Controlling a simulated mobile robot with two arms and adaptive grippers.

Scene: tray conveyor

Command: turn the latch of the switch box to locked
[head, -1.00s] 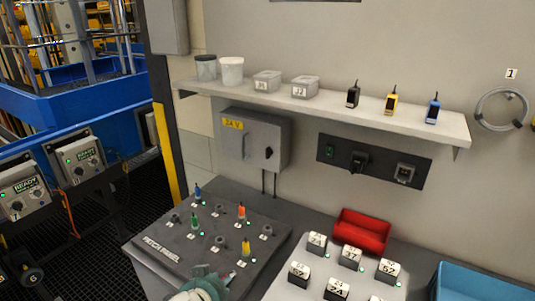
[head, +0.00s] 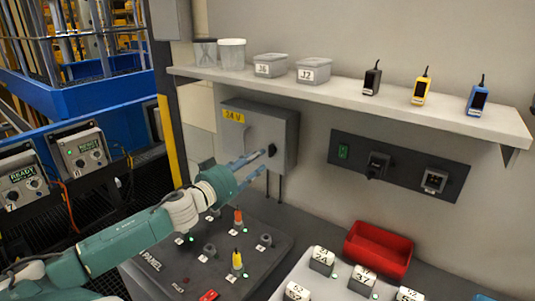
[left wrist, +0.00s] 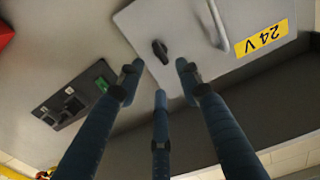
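The switch box (head: 285,135) is a grey wall box with a yellow "24 V" label and a door handle. Its latch (head: 271,150) is a small dark knob on the right part of the door. The left wrist view shows the box door (left wrist: 195,65) upside down, with the dark latch (left wrist: 160,51) on it; its lock position cannot be told. My left gripper (head: 254,163) points at the latch. In the left wrist view its three blue fingers (left wrist: 158,82) are spread, with the latch beyond their tips and no clear contact. My right gripper is not in view.
A shelf (head: 430,114) with tubs and small devices juts out above the box. A dark socket panel (head: 345,155) is on the wall to the right. Below stand the patch panel (head: 185,268) with upright plugs and a red bin (head: 378,250).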

